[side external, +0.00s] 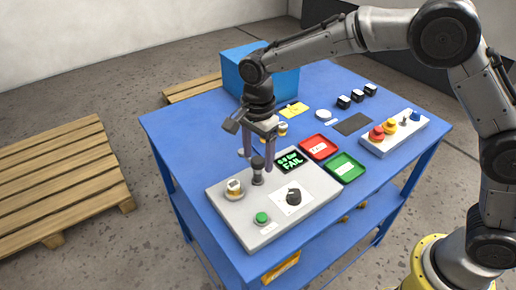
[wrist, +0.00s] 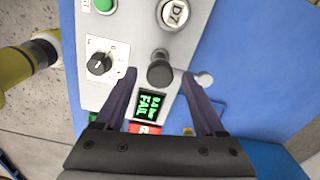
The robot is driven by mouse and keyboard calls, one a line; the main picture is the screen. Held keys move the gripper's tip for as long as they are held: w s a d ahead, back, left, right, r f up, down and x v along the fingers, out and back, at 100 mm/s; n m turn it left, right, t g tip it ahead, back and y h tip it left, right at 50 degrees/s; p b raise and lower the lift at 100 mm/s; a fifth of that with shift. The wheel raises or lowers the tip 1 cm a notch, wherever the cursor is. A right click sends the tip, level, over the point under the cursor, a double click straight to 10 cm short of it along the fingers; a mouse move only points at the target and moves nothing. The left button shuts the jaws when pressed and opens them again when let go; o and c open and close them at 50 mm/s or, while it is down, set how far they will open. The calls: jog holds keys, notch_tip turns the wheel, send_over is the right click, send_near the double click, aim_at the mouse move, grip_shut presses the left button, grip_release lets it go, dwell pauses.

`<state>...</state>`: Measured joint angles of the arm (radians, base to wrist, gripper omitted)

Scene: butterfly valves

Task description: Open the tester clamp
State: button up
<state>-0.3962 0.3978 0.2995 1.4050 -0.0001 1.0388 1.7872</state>
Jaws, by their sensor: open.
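The grey tester box (side external: 225,212) lies on the blue table. Its clamp appears to be the upright black post with a round knob (side external: 257,165), which also shows in the wrist view (wrist: 160,74). A round fitting with a white, marked top (side external: 234,187) sits beside it on the box; it shows at the top of the wrist view (wrist: 172,13). My gripper (side external: 255,158) points down over the box, open, with one finger on either side of the knob in the wrist view. I cannot tell whether the fingers touch it. The tester display (wrist: 150,104) reads FAIL.
The tester also carries a green button (side external: 262,217) and a black rotary dial (side external: 293,197). A red tray (side external: 318,147) and a green tray (side external: 345,167) lie behind it. A button panel (side external: 394,134) is at the right. A blue box (side external: 275,78) stands at the back.

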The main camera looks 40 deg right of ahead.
aim_at(260, 158)
notch_tip(260, 158, up, 14)
dwell(0.5)
jog(key=shift+f, duration=0.1)
jog(key=s+d+r+m+t, duration=0.1)
jog(key=s+d+r+t, duration=0.15)
jog(key=d+r, duration=0.45)
jog(key=s+d+r+n+t, duration=0.1)
jog(key=s+d+r, duration=0.1)
jog(key=s+d, duration=0.3)
jog(key=s+d+r+n, duration=0.1)
jog(key=s+d+r, duration=0.1)
jog(key=s, duration=0.5)
jog(key=s+d+f+n+t, duration=0.2)
jog(key=s+d+f+n, duration=0.2)
jog(key=s+f+n, duration=0.8)
jog(key=s+n, duration=0.1)
jog(key=n, duration=0.2)
jog(key=shift+d+f, duration=0.2)
jog(key=shift+f, duration=0.15)
